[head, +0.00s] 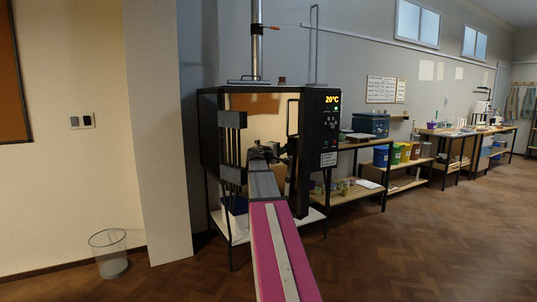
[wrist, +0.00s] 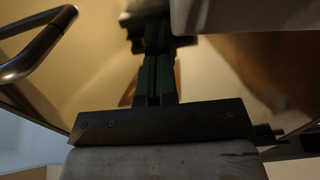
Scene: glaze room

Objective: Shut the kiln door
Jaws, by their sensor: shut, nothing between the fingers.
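The kiln (head: 207,135) is a black box on a stand, with a panel reading 20°C on its right side. A warm tan surface (head: 255,103) shows in its upper front, lit as if from inside. A dark looped handle (head: 292,117) stands upright near the right front, and a handle bar also shows at the upper left of the wrist view (wrist: 35,45). My gripper (head: 258,147) is at the kiln front, left of the handle; its fingers (wrist: 155,38) are shut and empty against a tan background. My arm hides much of the front, so the door's exact angle is unclear.
Shelving with a blue box (head: 370,124) and coloured buckets (head: 398,153) runs to the right. The wooden floor (head: 400,250) at right front is clear.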

